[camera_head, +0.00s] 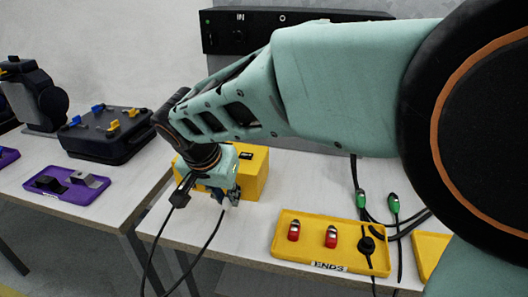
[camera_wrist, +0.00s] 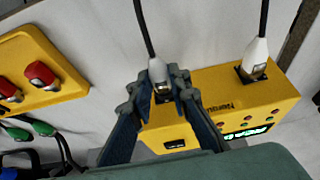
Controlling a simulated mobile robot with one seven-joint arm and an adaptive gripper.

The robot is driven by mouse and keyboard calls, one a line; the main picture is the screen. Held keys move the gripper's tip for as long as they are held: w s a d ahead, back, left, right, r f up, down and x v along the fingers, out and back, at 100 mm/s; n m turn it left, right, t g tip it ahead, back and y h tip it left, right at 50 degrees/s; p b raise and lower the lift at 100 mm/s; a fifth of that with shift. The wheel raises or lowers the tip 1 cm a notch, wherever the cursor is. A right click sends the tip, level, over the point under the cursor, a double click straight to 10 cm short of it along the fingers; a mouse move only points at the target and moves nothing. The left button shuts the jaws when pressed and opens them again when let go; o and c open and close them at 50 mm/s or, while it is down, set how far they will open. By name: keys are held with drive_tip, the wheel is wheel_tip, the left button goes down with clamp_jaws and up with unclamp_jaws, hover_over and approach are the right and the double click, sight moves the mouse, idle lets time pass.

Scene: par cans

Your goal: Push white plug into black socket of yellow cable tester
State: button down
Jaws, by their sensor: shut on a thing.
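The yellow cable tester (camera_wrist: 222,99) fills the right of the wrist view, with a lit green display. In the head view the tester (camera_head: 254,172) stands on the table, partly behind my gripper (camera_head: 229,193). In the wrist view my gripper (camera_wrist: 160,82) is shut on a white plug (camera_wrist: 157,68) with a metal tip and a black cable. The tip is at the tester's near end, by a dark socket area; I cannot tell whether it is inside. A second white plug (camera_wrist: 257,52) stands in a black socket (camera_wrist: 253,74) at the tester's other end.
A yellow tray (camera_head: 318,222) marked ENDS holds red connectors (camera_head: 294,230). Green connectors (camera_head: 362,199) and black cables lie beside it. A black case (camera_head: 103,130) and a purple tray (camera_head: 66,186) are on the left table. Cables hang over the table's front edge.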

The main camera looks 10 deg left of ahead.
drive_tip(key=shift+w, duration=0.45)
idle(0.3)
drive_tip(key=c, duration=1.7)
unclamp_jaws()
drive_tip(key=shift+c, duration=0.2)
